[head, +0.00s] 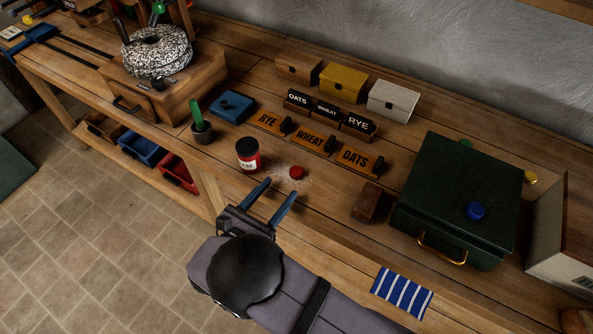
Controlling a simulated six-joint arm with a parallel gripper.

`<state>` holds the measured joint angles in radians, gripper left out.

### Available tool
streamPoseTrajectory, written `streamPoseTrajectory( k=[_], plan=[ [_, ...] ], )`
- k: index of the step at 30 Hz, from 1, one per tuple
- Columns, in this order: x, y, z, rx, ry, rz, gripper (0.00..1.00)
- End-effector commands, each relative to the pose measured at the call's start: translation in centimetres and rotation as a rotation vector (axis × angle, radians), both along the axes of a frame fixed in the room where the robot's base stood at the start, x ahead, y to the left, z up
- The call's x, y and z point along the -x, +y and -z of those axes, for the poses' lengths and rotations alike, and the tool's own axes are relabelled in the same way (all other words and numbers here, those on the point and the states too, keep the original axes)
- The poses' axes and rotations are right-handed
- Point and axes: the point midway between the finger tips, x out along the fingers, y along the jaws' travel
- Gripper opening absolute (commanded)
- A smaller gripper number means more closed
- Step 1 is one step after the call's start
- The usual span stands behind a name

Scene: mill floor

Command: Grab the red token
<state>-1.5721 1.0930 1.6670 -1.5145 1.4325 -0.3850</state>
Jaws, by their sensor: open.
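The red token (296,173) is a small round piece lying on the wooden bench top, on a patch of pale scattered powder. My gripper (277,192) is open and empty, with two blue fingers pointing toward the back of the bench. In the picture the fingertips are just in front of and a little left of the token, apart from it. I cannot tell how high they are above the bench. The token is fully visible.
A red jar with a dark lid (248,154) stands close left of the token. A brown block (367,203) lies to the right, before a dark green box (459,195) with a blue disc (476,211). Orange signs (314,140) stand behind. A striped cloth (402,291) lies at the front edge.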

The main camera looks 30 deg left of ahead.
Motion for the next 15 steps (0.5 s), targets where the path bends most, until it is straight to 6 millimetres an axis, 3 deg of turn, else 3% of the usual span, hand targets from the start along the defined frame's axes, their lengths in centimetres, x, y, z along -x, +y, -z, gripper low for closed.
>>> streamPoseTrajectory(
  k=[11,15],
  plan=[
    [-1.9,-0.2,0.0,0.000,0.001,0.003,0.51],
    [-3.4,-0.5,-0.1,0.002,0.001,0.005,0.51]
  ],
)
